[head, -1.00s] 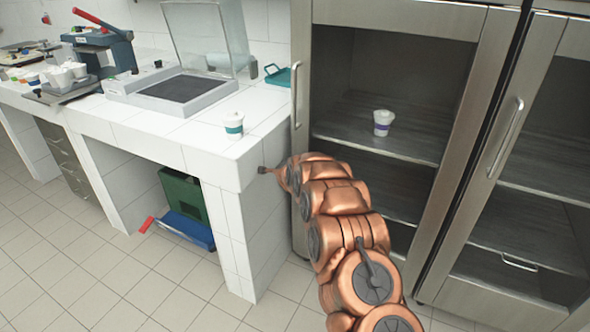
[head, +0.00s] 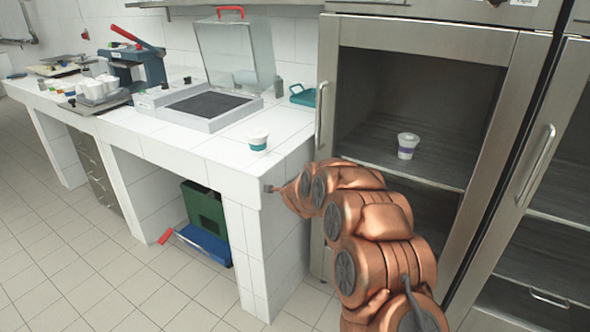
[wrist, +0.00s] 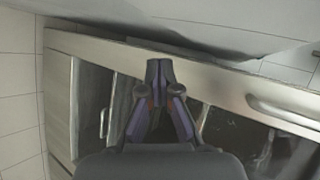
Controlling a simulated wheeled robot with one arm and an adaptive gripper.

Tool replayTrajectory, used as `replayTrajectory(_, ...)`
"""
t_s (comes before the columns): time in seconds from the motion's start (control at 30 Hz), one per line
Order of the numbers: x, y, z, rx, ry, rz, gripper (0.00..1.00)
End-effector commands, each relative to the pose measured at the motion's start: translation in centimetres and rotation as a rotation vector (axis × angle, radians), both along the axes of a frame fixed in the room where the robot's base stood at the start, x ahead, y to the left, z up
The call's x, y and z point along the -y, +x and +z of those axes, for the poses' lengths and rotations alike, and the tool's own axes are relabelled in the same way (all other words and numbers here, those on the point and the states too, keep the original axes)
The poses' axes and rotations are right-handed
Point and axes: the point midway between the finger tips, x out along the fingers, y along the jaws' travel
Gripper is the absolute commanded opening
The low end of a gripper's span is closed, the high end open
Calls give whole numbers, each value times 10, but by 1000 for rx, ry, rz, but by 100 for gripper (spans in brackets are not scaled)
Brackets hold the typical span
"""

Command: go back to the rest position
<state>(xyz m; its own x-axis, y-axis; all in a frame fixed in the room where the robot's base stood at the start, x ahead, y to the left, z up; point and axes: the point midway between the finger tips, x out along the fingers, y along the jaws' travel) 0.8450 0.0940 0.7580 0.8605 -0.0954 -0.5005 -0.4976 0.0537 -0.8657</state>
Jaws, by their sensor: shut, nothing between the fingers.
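My gripper (head: 268,188) is at the end of my copper-coloured arm, beside the front corner of the white tiled counter (head: 225,152). In the wrist view my gripper (wrist: 158,68) has its fingertips together with nothing between them. A white cup with a teal band (head: 258,141) stands upright on the counter near that corner, above and apart from my gripper. A white cup with a purple band (head: 407,146) stands upright on a shelf inside the steel cabinet (head: 488,110).
A green and blue box (head: 203,222) is under the counter. Tiled floor (head: 110,265) at the left is clear.

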Motion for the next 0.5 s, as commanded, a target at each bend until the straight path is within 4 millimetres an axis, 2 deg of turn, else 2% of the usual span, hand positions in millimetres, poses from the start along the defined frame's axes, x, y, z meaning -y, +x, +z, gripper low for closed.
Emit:
replayTrajectory(0.2,0,0,0,0,0,0,0)
replayTrajectory(0.37,-17,-15,20,-30,-16,110,0)
replayTrajectory(0.5,-33,-36,36,-65,-42,227,0)
